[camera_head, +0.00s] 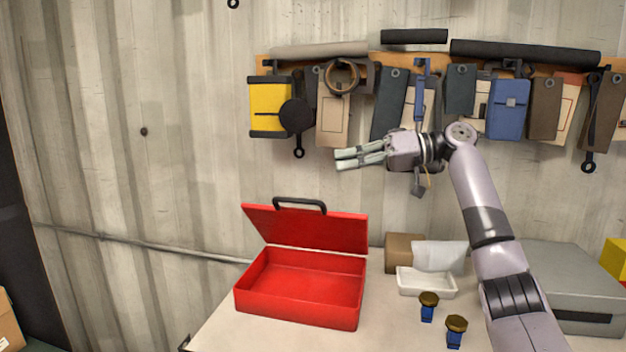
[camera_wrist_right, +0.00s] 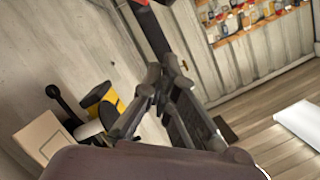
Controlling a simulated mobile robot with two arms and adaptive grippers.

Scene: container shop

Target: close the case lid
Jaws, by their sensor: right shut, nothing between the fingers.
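The red case (camera_head: 300,300) stands on the table in the head view, with its empty inside showing. Its lid (camera_head: 310,231) is raised and leans back a little, with a black handle (camera_head: 300,204) on its top edge. My right gripper (camera_head: 337,160) is above and slightly behind the lid's right part, apart from it. Its fingers point left and are shut on nothing. In the right wrist view the fingers (camera_wrist_right: 160,85) show close together. A small red patch at that view's top edge is too cropped to name. My left gripper is not in view.
A wall rack (camera_head: 430,65) with hanging pouches and tools is behind my right gripper. A white tray (camera_head: 426,283), two blue stamps (camera_head: 428,307) with brown tops and a grey box (camera_head: 575,270) stand right of the case. The table in front of the stamps is partly hidden by my arm.

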